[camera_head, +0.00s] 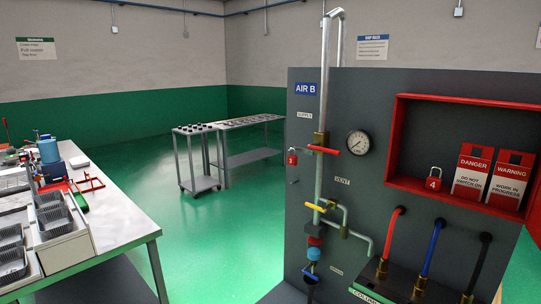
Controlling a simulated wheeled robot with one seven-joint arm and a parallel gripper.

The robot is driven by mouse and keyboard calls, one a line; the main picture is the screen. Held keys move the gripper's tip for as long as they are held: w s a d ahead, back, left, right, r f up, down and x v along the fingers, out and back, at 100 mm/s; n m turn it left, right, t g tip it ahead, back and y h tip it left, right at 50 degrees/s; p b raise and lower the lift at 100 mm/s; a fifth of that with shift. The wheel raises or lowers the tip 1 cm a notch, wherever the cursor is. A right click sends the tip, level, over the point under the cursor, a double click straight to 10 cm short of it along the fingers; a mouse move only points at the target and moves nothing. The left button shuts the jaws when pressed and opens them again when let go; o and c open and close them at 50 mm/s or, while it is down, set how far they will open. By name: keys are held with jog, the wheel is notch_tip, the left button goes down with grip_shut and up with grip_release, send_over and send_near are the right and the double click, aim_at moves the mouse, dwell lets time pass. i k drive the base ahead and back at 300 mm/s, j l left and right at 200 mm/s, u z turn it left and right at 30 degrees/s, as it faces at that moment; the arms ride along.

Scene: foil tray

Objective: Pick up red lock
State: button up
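A red padlock (433,183) with a white 4 stands upright with its shackle up, inside the red-framed recess (395,150) of the grey panel. It is left of the danger tag and apart from it. A second, smaller red lock (292,158) with what looks like a 3 is at the panel's left edge, beside the red-handled supply valve (323,150). My gripper does not show in this view.
The panel (370,95) carries pipes, a gauge (358,142) and a yellow valve handle (315,207). Red, blue and black hoses rise at lower right. Danger (472,172) and warning (509,180) tags stand in the recess. A cluttered workbench (118,225) is left; green floor between is clear.

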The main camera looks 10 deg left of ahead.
aim_at(292, 160)
jog(key=i+j, duration=0.15)
jog(key=j, duration=0.2)
jog(key=i+j+z, duration=0.1)
jog(key=j, duration=0.25)
jog(key=i+j, duration=0.25)
jog(key=j, duration=0.15)
jog(key=i+j+z, duration=0.15)
jog(key=j, duration=0.2)
jog(key=i+j, duration=0.15)
jog(key=j, duration=0.25)
jog(key=i+j+z, duration=0.1)
jog(key=j, duration=0.25)
jog(key=i+j, duration=0.15)
jog(key=j, duration=0.25)
jog(key=i+j+z, duration=0.3)
jog(key=i+j, duration=0.65)
